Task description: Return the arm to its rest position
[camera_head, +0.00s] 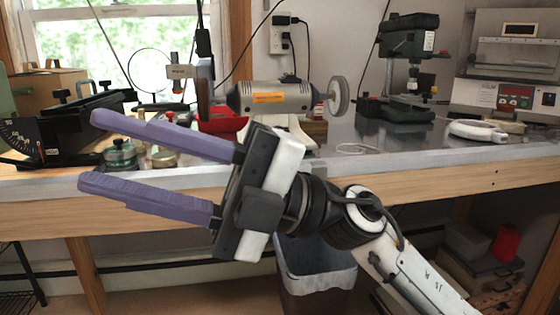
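My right gripper (88,152) is held up in front of the workbench, its arm coming in from the lower right. Its two long purple fingers point left and stand well apart, with nothing between them. It hides part of the bench's front edge and some of the bench top behind it. My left gripper and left arm are not in the picture.
The workbench (450,170) runs across the view. It carries a bench grinder (272,97), a green drill press (408,75), a controller box (515,97) and small jars (119,154). A lined bin (315,290) stands below.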

